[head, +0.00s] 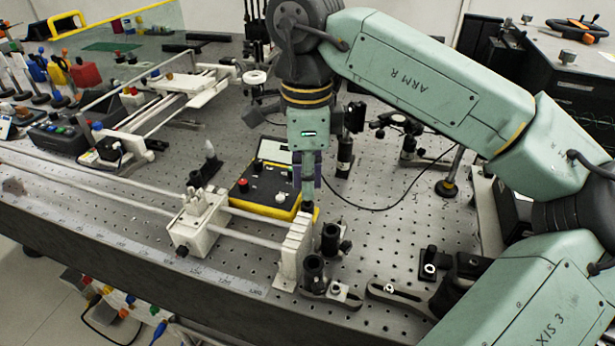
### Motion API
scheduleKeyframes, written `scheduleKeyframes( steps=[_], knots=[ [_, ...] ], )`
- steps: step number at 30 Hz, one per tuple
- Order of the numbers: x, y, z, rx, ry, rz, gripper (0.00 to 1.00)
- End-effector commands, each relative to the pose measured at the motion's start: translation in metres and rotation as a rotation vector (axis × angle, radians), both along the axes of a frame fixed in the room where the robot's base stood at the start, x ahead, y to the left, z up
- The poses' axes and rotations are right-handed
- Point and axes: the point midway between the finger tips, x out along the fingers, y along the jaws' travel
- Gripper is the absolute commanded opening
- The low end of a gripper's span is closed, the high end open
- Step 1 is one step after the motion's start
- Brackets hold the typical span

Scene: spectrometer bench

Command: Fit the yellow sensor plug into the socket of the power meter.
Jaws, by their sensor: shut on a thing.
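The power meter (262,209), a black box with a yellow rim, a pale display and several knobs, lies on the perforated bench. My gripper (307,203) points straight down at the meter's right side and is shut on the yellow sensor plug (315,212). Only a small yellow bit of the plug shows at the fingertips. The socket is hidden from this view. I cannot tell whether the plug touches the meter or is apart from it. A thin black cable (385,208) runs from near the fingers across the bench to the right.
A white carriage (193,232) on rails and a white end block (295,248) stand in front of the meter. Black post holders (314,272) stand close by at front right. A dark post (345,155) stands behind my gripper. The bench at right (400,235) is mostly clear.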

Motion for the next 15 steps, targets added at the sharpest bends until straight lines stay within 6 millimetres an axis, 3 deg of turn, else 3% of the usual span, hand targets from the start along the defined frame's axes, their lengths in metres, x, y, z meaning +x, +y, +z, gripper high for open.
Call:
scheduleKeyframes(
  steps=[15],
  knots=[
    [0.000,0.000,-0.017,0.000,0.000,0.000,0.00]
  ],
)
